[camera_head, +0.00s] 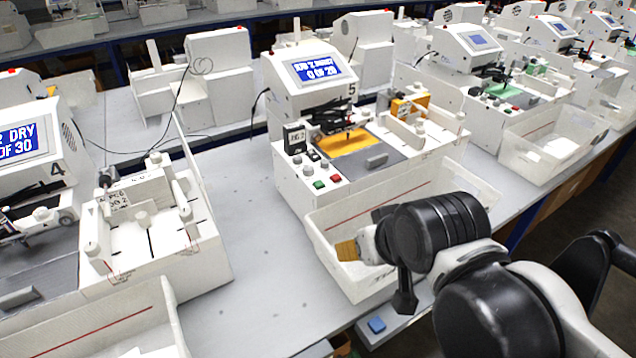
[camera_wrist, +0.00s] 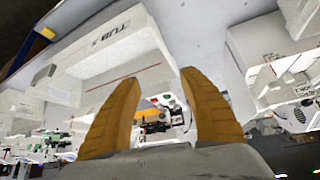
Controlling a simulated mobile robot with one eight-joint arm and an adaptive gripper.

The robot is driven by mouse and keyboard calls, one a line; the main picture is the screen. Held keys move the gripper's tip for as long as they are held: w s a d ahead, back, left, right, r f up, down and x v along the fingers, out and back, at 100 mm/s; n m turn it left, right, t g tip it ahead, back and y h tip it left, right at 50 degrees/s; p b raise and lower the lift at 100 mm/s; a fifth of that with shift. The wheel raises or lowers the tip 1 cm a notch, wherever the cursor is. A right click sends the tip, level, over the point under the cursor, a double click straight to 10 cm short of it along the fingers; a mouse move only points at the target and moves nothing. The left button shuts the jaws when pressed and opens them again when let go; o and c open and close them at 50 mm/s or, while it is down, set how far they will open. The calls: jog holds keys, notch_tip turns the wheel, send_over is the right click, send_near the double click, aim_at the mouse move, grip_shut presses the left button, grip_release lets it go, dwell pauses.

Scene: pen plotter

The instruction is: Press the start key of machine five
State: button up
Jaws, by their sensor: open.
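Machine five (camera_head: 300,98) is a white plotter with a blue lit display (camera_head: 317,70) and the number 5 on its side. A green key (camera_head: 319,184) and a red key (camera_head: 335,178) sit side by side on its front left corner. No lettering on the keys is legible. My gripper (camera_head: 347,250), with tan ribbed fingers, is below and a little right of the keys in the picture, by the front tub, apart from them. In the wrist view my gripper (camera_wrist: 160,80) is open and empty, with part of a machine showing between its fingers.
A white tub (camera_head: 345,278) marked with a red line stands before machine five; its lettering reads TUB 5 in the wrist view (camera_wrist: 108,48). Machine four (camera_head: 40,150) is at left. Bare grey bench (camera_head: 255,240) lies between them.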

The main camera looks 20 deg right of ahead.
grip_shut()
dwell(1.2)
